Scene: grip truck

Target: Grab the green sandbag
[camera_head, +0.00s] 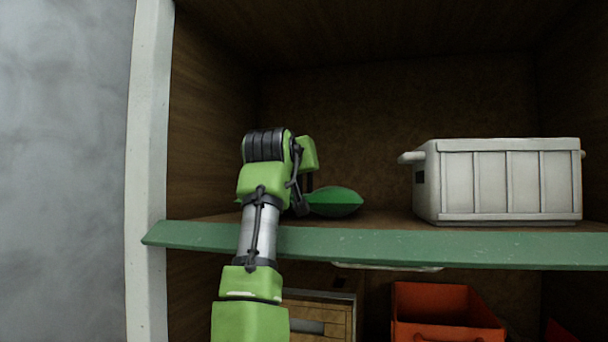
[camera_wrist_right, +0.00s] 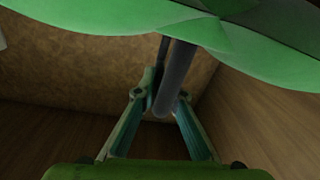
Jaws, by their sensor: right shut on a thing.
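The green sandbag (camera_head: 336,202) is a lens-shaped, pointed bag at the upper shelf, near its left side. Its left part is hidden behind my right gripper (camera_head: 302,198), which comes down on it from the left. In the right wrist view, the sandbag (camera_wrist_right: 240,35) fills the top of the picture, close to the fingers. A dark grey rod-like part lies between the fingers in that view. My left gripper is not in view.
A white ribbed crate (camera_head: 510,180) stands on the shelf to the right, with a clear gap between it and the sandbag. The green shelf edge (camera_head: 400,245) runs under my arm. An orange bin (camera_head: 445,310) and a wooden crate (camera_head: 335,315) sit below.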

